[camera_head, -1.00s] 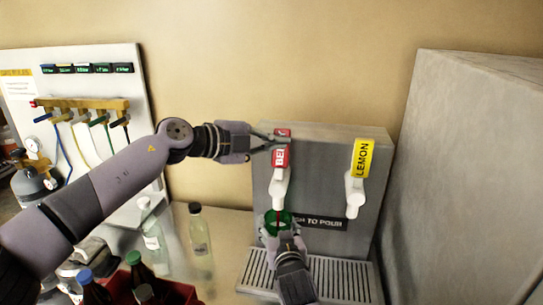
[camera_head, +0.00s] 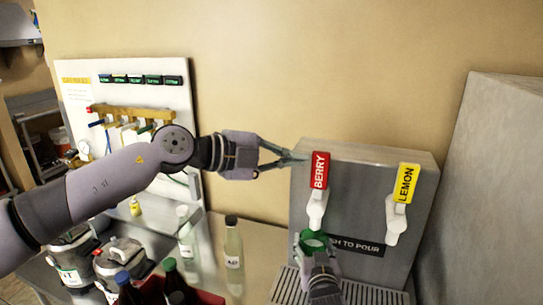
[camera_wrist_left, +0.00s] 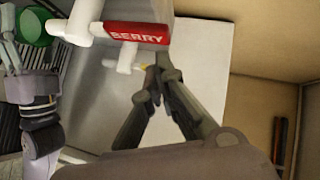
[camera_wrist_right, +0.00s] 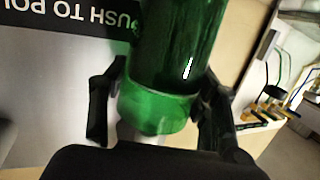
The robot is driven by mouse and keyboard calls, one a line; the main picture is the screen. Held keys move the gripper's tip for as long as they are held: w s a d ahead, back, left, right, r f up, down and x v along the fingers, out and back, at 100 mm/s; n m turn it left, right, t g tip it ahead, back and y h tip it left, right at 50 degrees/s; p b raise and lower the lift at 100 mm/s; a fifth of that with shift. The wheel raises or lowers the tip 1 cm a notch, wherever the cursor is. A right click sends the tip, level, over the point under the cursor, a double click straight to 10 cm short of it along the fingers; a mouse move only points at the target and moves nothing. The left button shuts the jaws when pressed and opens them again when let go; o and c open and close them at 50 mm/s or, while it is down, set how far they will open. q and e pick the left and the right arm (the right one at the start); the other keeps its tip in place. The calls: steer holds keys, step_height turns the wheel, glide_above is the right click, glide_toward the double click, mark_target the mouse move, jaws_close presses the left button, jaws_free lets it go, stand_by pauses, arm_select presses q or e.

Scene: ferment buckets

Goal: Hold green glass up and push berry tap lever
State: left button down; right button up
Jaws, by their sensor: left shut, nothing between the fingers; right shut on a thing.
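The green glass (camera_head: 314,240) is upright below the berry spout, between the fingers of my right gripper (camera_head: 316,262). In the right wrist view the glass (camera_wrist_right: 165,95) fills the space between the fingers and looks dark in its upper part. The red berry tap lever (camera_head: 319,170) stands on the dispenser above its white spout (camera_head: 316,208). My left gripper (camera_head: 300,158) is shut and empty, its tips just left of the lever.
The grey dispenser (camera_head: 365,160) also has a yellow lemon lever (camera_head: 405,184) on the right, with a drip tray (camera_head: 360,294) below. Bottles (camera_head: 233,243) and a red crate (camera_head: 205,297) stand to the left. A large grey block (camera_head: 500,190) closes off the right side.

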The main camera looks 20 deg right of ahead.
arm_select(q)
steer(key=shift+v, duration=2.25)
arm_select(e)
steer(key=shift+r, duration=0.1)
arm_select(q)
steer(key=shift+w+r, duration=0.1)
arm_select(e)
steer(key=shift+s+a, duration=0.1)
